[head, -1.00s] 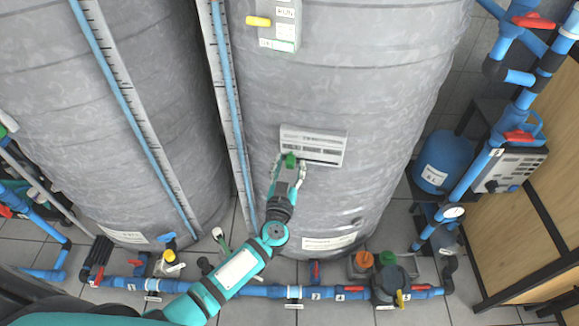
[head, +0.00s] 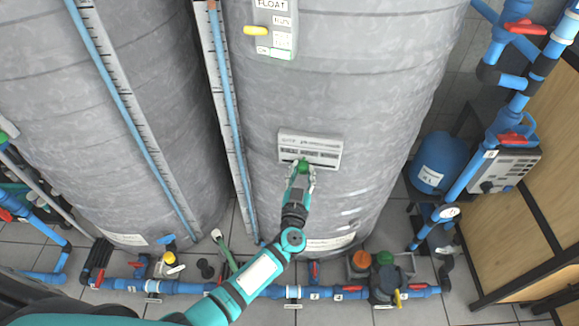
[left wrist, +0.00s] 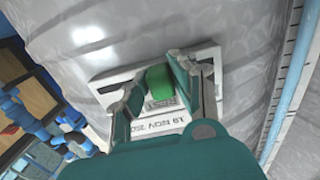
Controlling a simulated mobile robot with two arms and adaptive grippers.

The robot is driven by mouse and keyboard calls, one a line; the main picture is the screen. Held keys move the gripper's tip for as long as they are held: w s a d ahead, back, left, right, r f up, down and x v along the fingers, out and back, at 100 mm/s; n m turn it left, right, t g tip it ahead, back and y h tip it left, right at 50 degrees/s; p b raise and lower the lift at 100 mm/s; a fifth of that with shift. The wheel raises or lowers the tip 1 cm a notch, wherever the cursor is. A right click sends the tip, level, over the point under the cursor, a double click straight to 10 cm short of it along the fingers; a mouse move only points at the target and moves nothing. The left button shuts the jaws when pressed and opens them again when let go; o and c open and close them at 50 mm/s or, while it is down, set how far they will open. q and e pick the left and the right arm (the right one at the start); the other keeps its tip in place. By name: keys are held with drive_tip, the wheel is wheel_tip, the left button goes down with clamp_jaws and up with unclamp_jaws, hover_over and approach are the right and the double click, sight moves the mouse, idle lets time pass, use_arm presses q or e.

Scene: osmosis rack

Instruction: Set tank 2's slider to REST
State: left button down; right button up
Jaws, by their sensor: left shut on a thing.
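The slider panel (head: 324,149) is a pale plate with a dark horizontal slot on the front of the right-hand grey tank (head: 370,90). Its green slider knob (head: 303,166) stands left of the panel's middle. My left gripper (head: 301,172) is shut on the knob from below. In the left wrist view the knob (left wrist: 159,82) sits between the two fingers, in front of the panel (left wrist: 102,92). The small print on the panel is too blurred to read in the head view, and the fingers hide part of it. My right gripper is not in view.
Another grey tank (head: 60,120) stands at the left. Blue pipes with red valves (head: 345,292) run along the floor below. A yellow lever (head: 257,30) sticks out of a float box (head: 276,15) above. A blue canister (head: 438,162) stands at the right.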

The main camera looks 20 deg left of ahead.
use_arm(q)
drive_tip(key=shift+d, duration=0.75)
drive_tip(key=c, duration=1.1)
unclamp_jaws()
drive_tip(key=shift+a, duration=0.1)
drive_tip(key=s, duration=0.4)
drive_tip(key=s+d, duration=0.1)
drive_tip(key=s, duration=0.7)
drive_tip(key=shift+d, duration=0.25)
